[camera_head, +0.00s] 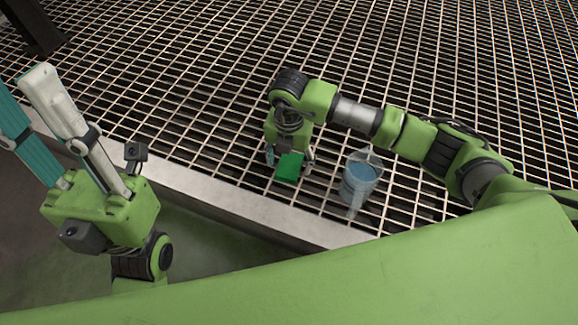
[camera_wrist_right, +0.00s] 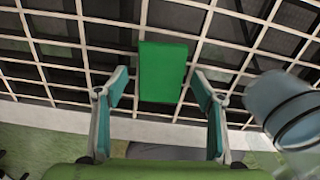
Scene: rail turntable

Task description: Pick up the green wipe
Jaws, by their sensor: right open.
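The green wipe (camera_head: 289,167) is a flat, bright green rectangle at the grating near its front metal edge. In the right wrist view the wipe (camera_wrist_right: 163,72) lies ahead, between the lines of the two fingers. My right gripper (camera_head: 289,160) points down over it, with a fingertip showing on either side. In the wrist view my right gripper (camera_wrist_right: 160,86) is open and empty, its fingers apart from the wipe's sides. My left gripper (camera_head: 28,105) is at the far left, its fingers pointing up and spread apart with nothing between them; one tip is cut off.
A clear blue-tinted jug (camera_head: 359,181) stands on the grating just right of the wipe; it also shows close to the right finger in the wrist view (camera_wrist_right: 287,108). The metal grating (camera_head: 190,85) is otherwise largely clear. A metal edge beam (camera_head: 225,203) runs along its front.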

